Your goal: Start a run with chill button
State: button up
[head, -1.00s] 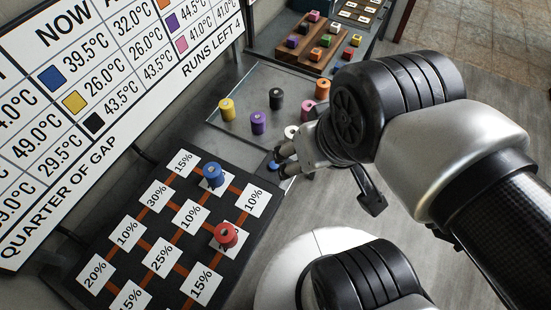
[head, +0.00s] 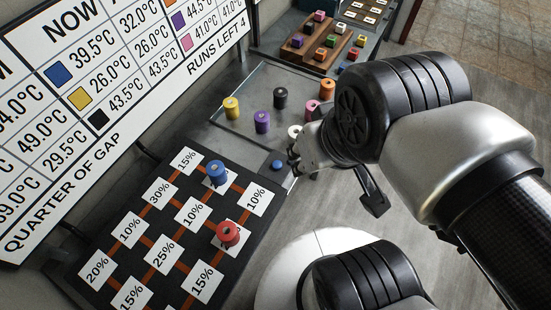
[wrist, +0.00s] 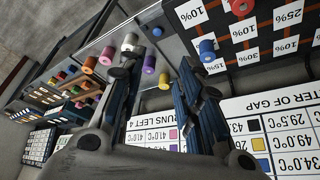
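A small round blue button (head: 277,165) sits on the dark surface between the percentage board and the glass-edged tray. It has no readable label. It also shows near the top of the wrist view (wrist: 157,31). My gripper (head: 296,160) is just right of the button in the head view and apart from it in that picture; its height above the surface is hard to tell. In the wrist view my gripper (wrist: 163,66) is open, its fingers spread wide with nothing held between them. A white sign (head: 100,110) lists temperatures and reads "RUNS LEFT 4".
The black board (head: 147,228) carries a blue cylinder (head: 215,172) and a red cylinder (head: 228,235) near the button. The tray (head: 230,138) holds yellow (head: 231,107), purple (head: 262,121) and black (head: 280,97) cylinders. A wooden block rack (head: 297,51) stands behind.

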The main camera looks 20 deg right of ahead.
grip_shut()
dwell(1.4)
